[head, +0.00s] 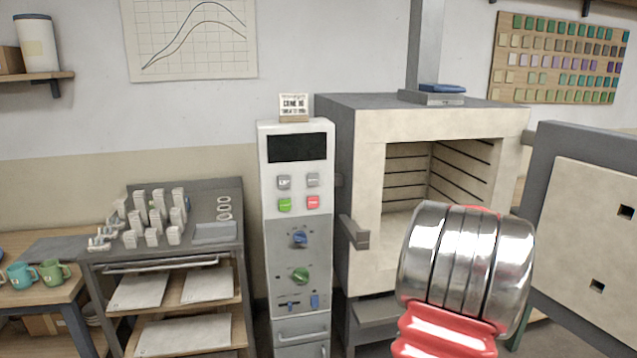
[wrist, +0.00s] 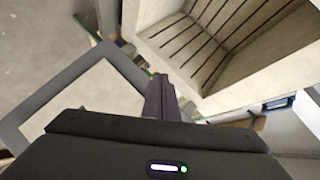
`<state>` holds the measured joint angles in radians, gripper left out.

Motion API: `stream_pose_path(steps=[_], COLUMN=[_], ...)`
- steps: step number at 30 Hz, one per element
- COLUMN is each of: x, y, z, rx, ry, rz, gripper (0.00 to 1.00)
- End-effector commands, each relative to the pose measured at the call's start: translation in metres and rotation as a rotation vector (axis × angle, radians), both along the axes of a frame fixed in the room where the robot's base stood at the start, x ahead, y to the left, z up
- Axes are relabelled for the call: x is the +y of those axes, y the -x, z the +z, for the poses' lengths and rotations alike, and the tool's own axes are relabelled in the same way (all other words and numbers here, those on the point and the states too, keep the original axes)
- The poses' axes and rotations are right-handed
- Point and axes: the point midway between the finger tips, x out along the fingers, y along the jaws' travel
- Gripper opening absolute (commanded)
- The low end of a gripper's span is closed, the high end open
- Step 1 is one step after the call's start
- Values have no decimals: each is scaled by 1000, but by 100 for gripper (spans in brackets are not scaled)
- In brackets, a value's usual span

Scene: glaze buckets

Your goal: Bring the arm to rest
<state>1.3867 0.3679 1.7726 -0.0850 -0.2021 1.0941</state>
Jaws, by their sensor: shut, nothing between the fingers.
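My gripper (wrist: 159,82) shows in the wrist view, its dark fingers together and empty. My silver and red arm link stands in front of the open kiln (head: 372,180) at the lower right of the head view, and it hides part of the kiln's mouth. My gripper cannot be seen in the head view. The wrist view also shows the kiln's shelf-grooved inside (wrist: 215,40) at the upper right, beyond the fingers.
The open kiln door (head: 585,225) stands at the right, close to my arm. A control panel (head: 296,225) is left of the kiln. A cart (head: 165,265) with several pale test pieces stands farther left. Cups (head: 55,272) sit at the far left.

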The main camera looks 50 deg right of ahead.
Motion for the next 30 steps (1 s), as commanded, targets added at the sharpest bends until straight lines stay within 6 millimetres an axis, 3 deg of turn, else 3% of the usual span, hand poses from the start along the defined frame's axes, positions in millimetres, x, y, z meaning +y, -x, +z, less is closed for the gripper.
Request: stream_pose_path(steps=[1, 6, 15, 21, 30], x=[16, 73, 196, 289, 428], y=[-26, -97, -197, -241, -269], z=[7, 19, 35, 40, 40], rx=[24, 117, 293, 413, 596], ry=[-8, -41, -78, -84, -66], rz=[44, 186, 458, 649, 944], gripper=[0, 0, 0, 0, 0])
